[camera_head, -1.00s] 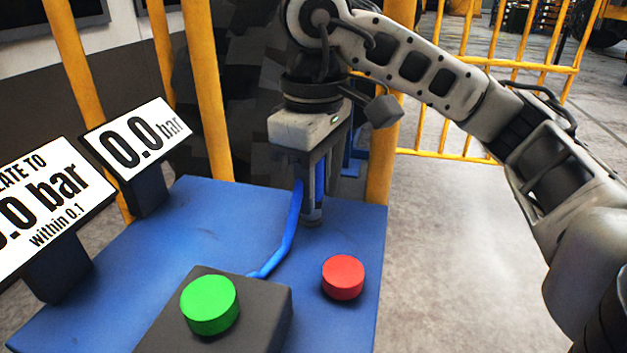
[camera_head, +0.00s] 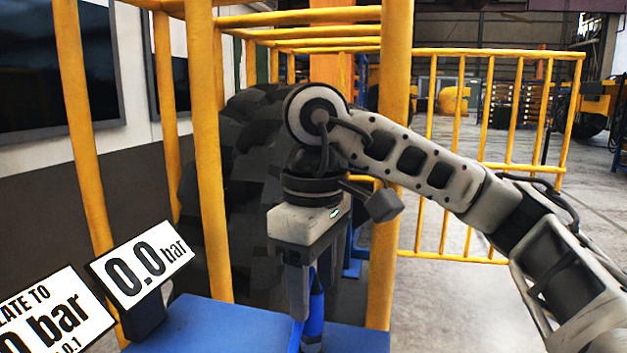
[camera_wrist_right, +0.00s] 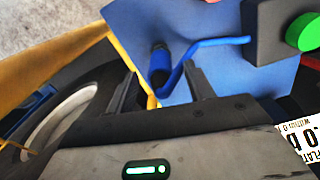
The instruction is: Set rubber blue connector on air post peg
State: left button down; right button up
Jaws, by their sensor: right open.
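The rubber blue connector (camera_wrist_right: 159,68) is a blue sleeve standing on the blue bench, with a dark round part at its far end in the right wrist view. It seems to sit on the post peg, whose shaft is hidden. A blue hose (camera_wrist_right: 205,42) bends away from it. My right gripper (camera_wrist_right: 160,88) is open, its two dark fingers on either side of the connector with gaps visible. In the head view my right gripper (camera_head: 308,315) points down over the bench, with the blue connector (camera_head: 316,318) showing between and below the fingers. My left gripper is not in view.
The blue bench (camera_head: 205,325) carries a 0.0 bar display (camera_head: 143,266) and another sign (camera_head: 45,325) at left. A dark box (camera_wrist_right: 268,28) with a green button (camera_wrist_right: 304,32) stands beside the hose. Yellow posts and rails (camera_head: 205,150) enclose the area behind.

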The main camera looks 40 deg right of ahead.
notch_tip(320, 180, up, 11)
jog(key=p, duration=0.4)
jog(key=shift+f, duration=0.1)
